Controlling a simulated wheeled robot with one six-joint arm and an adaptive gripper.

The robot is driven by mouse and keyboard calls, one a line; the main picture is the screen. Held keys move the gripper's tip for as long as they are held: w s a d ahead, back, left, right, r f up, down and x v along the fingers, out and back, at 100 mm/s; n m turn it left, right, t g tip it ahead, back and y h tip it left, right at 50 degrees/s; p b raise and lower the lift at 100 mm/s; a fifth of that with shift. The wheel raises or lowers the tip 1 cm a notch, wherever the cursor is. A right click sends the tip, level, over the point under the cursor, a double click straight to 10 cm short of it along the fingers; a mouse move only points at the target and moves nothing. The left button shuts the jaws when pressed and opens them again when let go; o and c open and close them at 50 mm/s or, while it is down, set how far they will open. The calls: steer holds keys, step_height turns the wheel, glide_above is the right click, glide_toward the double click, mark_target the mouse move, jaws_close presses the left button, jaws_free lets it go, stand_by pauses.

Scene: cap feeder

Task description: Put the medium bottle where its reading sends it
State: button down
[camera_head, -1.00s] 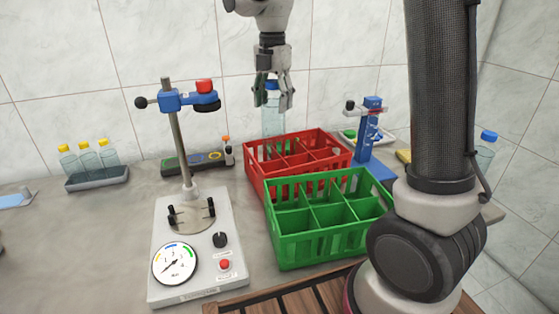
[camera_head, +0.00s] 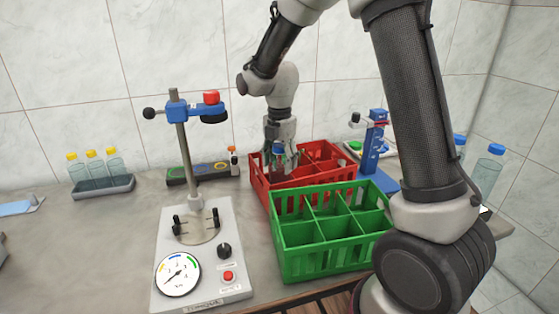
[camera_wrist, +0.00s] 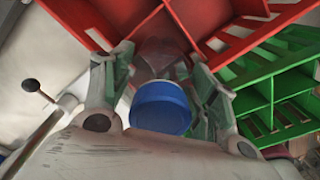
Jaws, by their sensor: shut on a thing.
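My gripper (camera_head: 280,155) is shut on a clear bottle with a blue cap (camera_wrist: 162,106), gripped near the cap. The bottle is upright over the left end of the red crate (camera_head: 262,184), its lower part hidden by the crate wall. I cannot tell whether it touches the crate floor. The green crate (camera_head: 315,262) stands in front, its compartments empty. The tester (camera_head: 207,250) at the left has a dial (camera_head: 178,274) with coloured arcs; its needle points to the lower left. Its round plate is empty.
Several yellow-capped bottles stand in a grey tray (camera_head: 103,189) at the left. A dark strip with coloured rings (camera_head: 205,173) lies behind the tester. A blue stand (camera_head: 374,145) is right of the red crate. Blue-capped bottles (camera_head: 489,172) stand at the far right, beyond my arm.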

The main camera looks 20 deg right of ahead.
steer(key=shift+c, duration=2.2)
jaws_free()
steer(key=shift+f, duration=0.1)
step_height(320, 180, up, 12)
steer(key=shift+r, duration=0.2)
steer(key=s+d+r+m+t, duration=0.1)
steer(key=s+d+m, duration=0.4)
steer(key=s+m, duration=0.3)
steer(key=s+d+r+m+t, duration=0.2)
steer(key=s+d+m, duration=0.3)
steer(key=s+m, duration=0.4)
steer(key=s+d+r+m+t, duration=0.1)
steer(key=s+d+m, duration=0.4)
steer(key=s+m, duration=0.3)
steer(key=shift+s+r+m, duration=0.15)
steer(key=shift+s+m, duration=0.25)
steer(key=shift+s, duration=0.6)
